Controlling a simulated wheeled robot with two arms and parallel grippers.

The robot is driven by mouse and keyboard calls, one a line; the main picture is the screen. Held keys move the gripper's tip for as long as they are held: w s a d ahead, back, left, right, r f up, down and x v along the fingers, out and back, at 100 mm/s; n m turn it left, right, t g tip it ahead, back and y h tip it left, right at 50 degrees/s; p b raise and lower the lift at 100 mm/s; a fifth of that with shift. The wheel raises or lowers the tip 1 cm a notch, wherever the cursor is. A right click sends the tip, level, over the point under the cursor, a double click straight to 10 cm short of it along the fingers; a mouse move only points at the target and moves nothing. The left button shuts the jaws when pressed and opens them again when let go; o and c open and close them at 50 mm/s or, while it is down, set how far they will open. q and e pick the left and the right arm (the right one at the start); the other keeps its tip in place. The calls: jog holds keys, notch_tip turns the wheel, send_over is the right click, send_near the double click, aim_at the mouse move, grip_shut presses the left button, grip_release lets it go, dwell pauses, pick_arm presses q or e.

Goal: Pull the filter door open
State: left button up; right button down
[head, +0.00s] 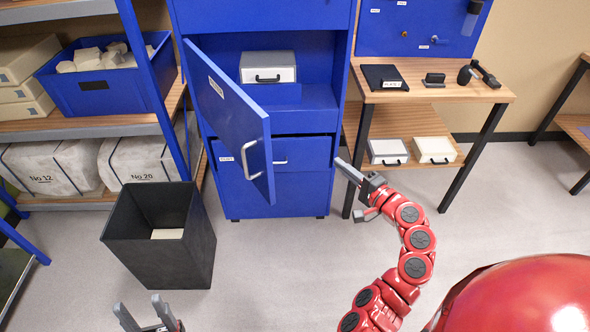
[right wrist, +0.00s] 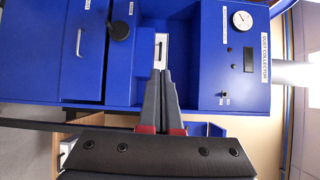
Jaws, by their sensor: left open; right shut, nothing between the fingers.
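The blue filter door (head: 230,118) of the cabinet stands open in the head view, swung out to the left. Its metal handle (head: 249,160) is free, with no gripper on it. Inside the open compartment a white box (head: 267,68) with a black handle sits on a blue support; it also shows in the right wrist view (right wrist: 160,42). My right gripper (head: 343,167) is shut and empty, to the right of the door and apart from it; its closed fingers show in the right wrist view (right wrist: 160,78). My left gripper (head: 141,306) is open and empty at the bottom edge.
A blue drawer (head: 300,153) lies below the compartment. A shelf (head: 75,131) with sacks is at left, a wooden table (head: 430,78) at right. The right wrist view shows a gauge (right wrist: 242,20).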

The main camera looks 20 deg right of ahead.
jog(key=s+a+r+n+g+y, duration=0.2)
jog(key=s+a+r+n+y, duration=0.1)
jog(key=s+y, duration=0.1)
jog(key=w+a+p, duration=0.3)
jog(key=w+a, duration=0.4)
jog(key=a, duration=0.2)
jog(key=shift+f, duration=0.2)
jog(key=shift+a, duration=0.1)
